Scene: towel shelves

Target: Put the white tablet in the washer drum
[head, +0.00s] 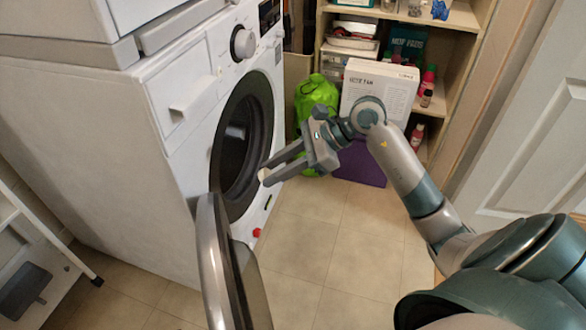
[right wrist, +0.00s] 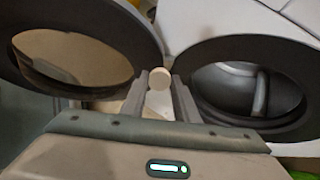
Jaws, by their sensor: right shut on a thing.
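My right gripper (head: 267,174) is shut on the white tablet (head: 263,175), a small pale round piece at its fingertips. In the right wrist view the tablet (right wrist: 159,79) sits between the two fingers (right wrist: 160,90). The washer (head: 165,110) stands at left in the head view with its round door (head: 212,255) open toward me. The drum (head: 236,150) opening is just left of the fingertips; the tablet is outside it. In the right wrist view the drum (right wrist: 228,88) is at right and the open door (right wrist: 85,50) at left. My left gripper is not in view.
Wooden shelves (head: 455,85) with boxes and bottles stand behind. A white box (head: 378,88) and a green bag (head: 312,98) are beyond my right gripper. A white rack (head: 30,250) is at far left. The tiled floor (head: 300,225) is clear.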

